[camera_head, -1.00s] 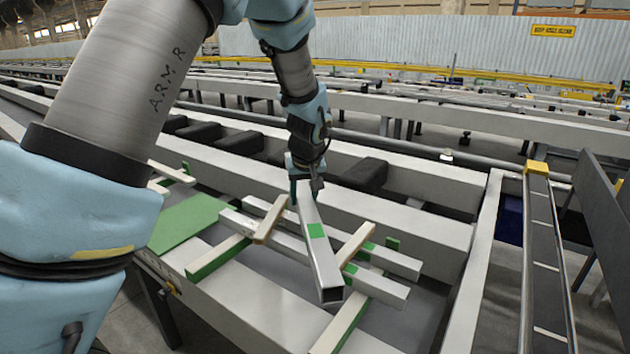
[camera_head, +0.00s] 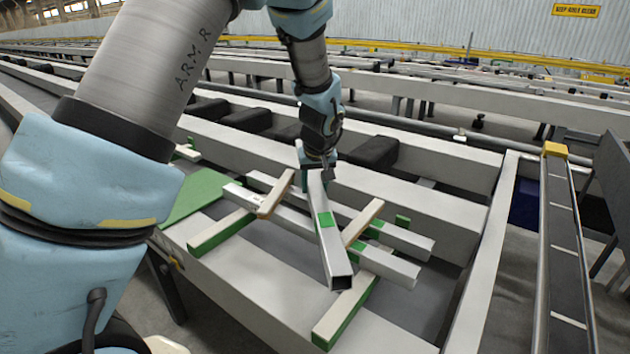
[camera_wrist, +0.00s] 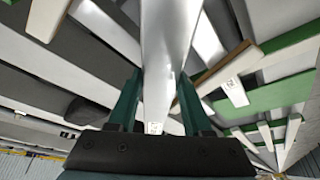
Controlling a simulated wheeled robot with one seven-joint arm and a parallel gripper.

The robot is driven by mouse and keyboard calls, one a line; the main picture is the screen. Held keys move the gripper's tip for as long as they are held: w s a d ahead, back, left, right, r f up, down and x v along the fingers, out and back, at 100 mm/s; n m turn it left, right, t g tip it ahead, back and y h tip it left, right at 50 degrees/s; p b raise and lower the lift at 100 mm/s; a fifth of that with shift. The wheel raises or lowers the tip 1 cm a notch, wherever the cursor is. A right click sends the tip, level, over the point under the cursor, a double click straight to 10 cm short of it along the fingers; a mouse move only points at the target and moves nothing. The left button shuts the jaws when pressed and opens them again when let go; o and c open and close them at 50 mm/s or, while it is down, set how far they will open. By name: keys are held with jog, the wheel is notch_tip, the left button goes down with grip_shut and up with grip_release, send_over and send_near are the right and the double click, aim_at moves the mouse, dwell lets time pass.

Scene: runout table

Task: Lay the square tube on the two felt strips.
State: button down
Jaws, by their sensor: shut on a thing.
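My gripper (camera_head: 316,172) is shut on the far end of the grey square tube (camera_head: 324,243), which has a green label and an open near end. In the wrist view the tube (camera_wrist: 168,40) runs out between the dark green fingers (camera_wrist: 158,105). The tube slopes down toward the camera, above two lying tubes and between two short brown-edged strips, a left strip (camera_head: 276,193) and a right strip (camera_head: 362,221). These pale-topped strips lie across the lying tubes and look like the felt strips. Any contact under the held tube is hidden.
The front lying tube (camera_head: 387,265) and back lying tube (camera_head: 407,240) rest across green-sided battens, one left (camera_head: 221,233) and one right (camera_head: 343,315). White table beams (camera_head: 270,300) run around them. A yellow-capped rail (camera_head: 556,150) stands at right.

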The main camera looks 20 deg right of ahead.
jog(key=shift+f, duration=0.45)
jog(key=shift+f+b, duration=0.55)
jog(key=shift+b, duration=0.05)
